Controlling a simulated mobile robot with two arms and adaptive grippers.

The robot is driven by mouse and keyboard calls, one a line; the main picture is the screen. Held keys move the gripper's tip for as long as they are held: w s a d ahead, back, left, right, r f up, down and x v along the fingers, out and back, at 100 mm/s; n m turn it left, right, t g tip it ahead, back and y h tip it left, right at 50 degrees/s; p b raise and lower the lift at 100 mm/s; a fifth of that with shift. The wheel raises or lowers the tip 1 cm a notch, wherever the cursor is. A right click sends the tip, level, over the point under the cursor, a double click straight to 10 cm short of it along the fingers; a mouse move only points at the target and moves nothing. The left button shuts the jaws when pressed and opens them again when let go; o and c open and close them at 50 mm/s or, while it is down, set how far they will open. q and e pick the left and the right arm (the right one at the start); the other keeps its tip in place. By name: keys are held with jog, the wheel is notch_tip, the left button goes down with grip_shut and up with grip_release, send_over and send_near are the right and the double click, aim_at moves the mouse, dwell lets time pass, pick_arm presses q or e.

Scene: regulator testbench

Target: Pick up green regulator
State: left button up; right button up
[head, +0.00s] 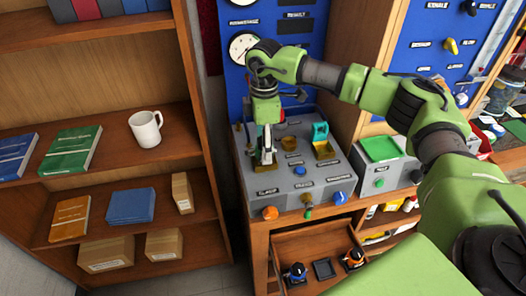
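My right gripper (264,158) points down over the left part of the grey testbench top, just above a gold plate (258,167). Its fingers look close together, but the picture is too small to tell whether they hold anything. I cannot clearly make out a green regulator. A small teal part (320,132) stands at the back right of the bench top, by a gold plate (324,151). A small green knob (308,197) is on the bench front. My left gripper is out of view.
A green tray (381,148) lies to the right. Shelves with a white mug (146,129), books and boxes stand left.

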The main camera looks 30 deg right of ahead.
jog(key=c, duration=1.4)
jog(key=shift+r, duration=0.1)
grip_shut()
jog(key=shift+w, duration=0.1)
